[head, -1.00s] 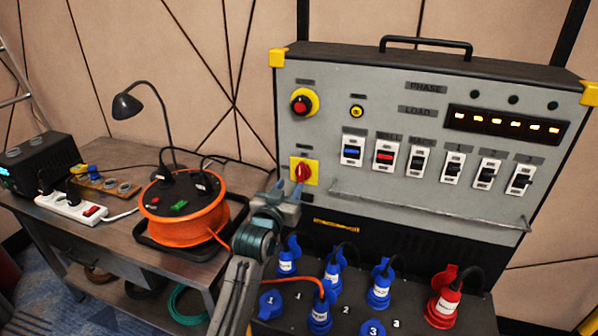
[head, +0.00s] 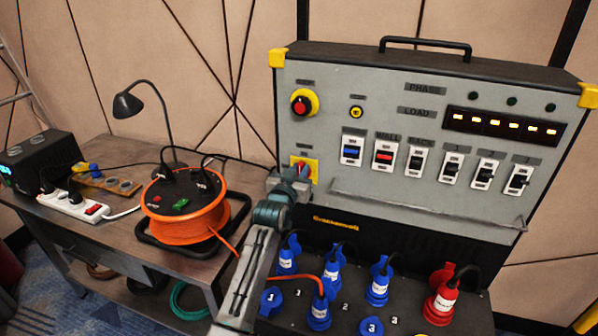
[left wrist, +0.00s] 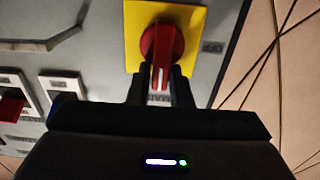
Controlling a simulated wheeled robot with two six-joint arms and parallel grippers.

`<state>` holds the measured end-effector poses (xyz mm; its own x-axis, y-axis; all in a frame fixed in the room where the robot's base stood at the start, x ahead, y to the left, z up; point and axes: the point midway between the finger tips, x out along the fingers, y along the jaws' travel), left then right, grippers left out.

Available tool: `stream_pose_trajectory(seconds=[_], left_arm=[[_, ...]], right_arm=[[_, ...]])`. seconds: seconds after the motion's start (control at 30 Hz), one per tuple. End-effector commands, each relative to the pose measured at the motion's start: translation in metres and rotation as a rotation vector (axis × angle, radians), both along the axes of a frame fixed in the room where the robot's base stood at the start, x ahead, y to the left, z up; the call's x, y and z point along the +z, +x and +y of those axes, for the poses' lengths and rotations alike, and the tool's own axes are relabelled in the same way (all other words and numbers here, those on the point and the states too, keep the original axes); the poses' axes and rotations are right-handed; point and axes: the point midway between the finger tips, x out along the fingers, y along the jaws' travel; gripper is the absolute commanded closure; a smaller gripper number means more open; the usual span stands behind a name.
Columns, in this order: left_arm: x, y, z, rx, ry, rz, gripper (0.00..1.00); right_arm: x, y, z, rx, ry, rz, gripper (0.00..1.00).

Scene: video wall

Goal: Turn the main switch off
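The main switch (head: 304,166), a red rotary knob on a yellow plate, is at the lower left of the grey panel; my left gripper partly covers it in the head view. The left wrist view shows the knob (left wrist: 162,42) closely, its handle pointing towards my gripper with a pale mark along it. My left gripper (head: 292,182) is at the switch. In the left wrist view its two dark fingers (left wrist: 161,88) stand close against both sides of the handle's end and appear shut on it. My right gripper is not in view.
A red button (head: 301,104) on a yellow collar is above the switch. Several rocker switches (head: 418,160) and a long bar (head: 428,208) are to its right. Blue plugs (head: 319,314) and a red plug (head: 440,302) stand below. An orange cable reel (head: 185,220) sits on the left table.

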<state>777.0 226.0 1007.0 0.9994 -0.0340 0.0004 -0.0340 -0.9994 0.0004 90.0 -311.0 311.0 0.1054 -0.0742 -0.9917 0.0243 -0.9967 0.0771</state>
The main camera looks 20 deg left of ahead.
Motion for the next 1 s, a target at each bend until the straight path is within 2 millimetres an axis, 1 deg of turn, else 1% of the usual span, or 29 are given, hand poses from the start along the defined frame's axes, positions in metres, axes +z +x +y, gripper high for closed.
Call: stream_pose_trajectory(seconds=[0.03, 0.07, 0.1, 0.47, 0.67, 0.87, 1.0], left_arm=[[0.0, 0.0, 0.0, 0.0, 0.0, 0.0, 0.92], [0.0, 0.0, 0.0, 0.0, 0.0, 0.0, 0.98], [0.0, 0.0, 0.0, 0.0, 0.0, 0.0, 1.0], [0.001, 0.0, 0.001, 0.0, -0.041, 0.002, 1.0], [0.001, 0.0, 0.004, 0.0, -0.153, 0.008, 1.0], [0.001, 0.0, 0.009, 0.001, -0.325, 0.014, 1.0], [0.0, 0.0, 0.012, 0.001, -0.46, 0.018, 1.0]], right_arm=[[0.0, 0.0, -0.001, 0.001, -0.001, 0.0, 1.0], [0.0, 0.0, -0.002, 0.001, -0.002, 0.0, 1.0], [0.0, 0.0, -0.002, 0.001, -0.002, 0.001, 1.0], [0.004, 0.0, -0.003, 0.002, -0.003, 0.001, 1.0], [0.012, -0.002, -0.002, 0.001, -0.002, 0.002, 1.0], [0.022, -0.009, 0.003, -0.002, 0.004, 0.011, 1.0], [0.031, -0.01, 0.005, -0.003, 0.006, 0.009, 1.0]])
